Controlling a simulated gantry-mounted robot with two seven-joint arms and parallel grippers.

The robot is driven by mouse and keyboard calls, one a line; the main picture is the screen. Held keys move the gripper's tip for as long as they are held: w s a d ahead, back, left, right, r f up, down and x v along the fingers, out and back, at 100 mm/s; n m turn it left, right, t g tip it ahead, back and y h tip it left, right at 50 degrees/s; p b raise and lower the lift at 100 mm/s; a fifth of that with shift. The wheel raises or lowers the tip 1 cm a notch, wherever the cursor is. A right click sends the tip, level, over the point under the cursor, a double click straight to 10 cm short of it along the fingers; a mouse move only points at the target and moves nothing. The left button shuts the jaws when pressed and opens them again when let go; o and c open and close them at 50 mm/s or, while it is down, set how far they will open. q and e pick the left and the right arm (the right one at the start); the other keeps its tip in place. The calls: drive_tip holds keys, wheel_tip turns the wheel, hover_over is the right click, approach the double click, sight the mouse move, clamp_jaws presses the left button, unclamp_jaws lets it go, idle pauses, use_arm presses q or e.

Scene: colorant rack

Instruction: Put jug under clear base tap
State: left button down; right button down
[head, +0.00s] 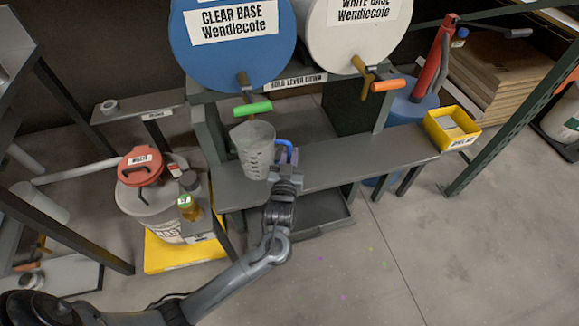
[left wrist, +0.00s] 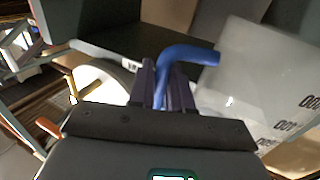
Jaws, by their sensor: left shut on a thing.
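The jug (head: 254,152) is a translucent grey measuring jug with dark marks and a blue handle (head: 285,148). My left gripper (head: 287,170) is shut on the handle, at the jug's right side. The left wrist view shows the fingers (left wrist: 162,88) around the blue handle (left wrist: 190,53), with the jug wall (left wrist: 250,85) to the right. The clear base tap (head: 248,95), with a green lever, hangs from the blue drum (head: 235,55). The jug's rim shows just below this tap, and the jug looks upright. Whether its bottom touches the shelf is unclear. My right gripper is not in view.
The grey shelf (head: 385,160) runs under both drums. The white drum (head: 350,38) has a tap with an orange lever (head: 388,85). A yellow bin (head: 451,127) sits at the shelf's right end. A red-lidded waste container (head: 150,200) stands left. Floor at front right is clear.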

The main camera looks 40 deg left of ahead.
use_arm(q)
wheel_tip(320, 180, down, 4)
drive_tip(key=b, duration=0.2)
drive_tip(key=shift+b, duration=0.35)
drive_tip(key=c, duration=1.5)
unclamp_jaws()
drive_tip(key=shift+f, duration=0.15)
drive_tip(key=o, duration=0.4)
drive_tip(key=shift+o, duration=0.2)
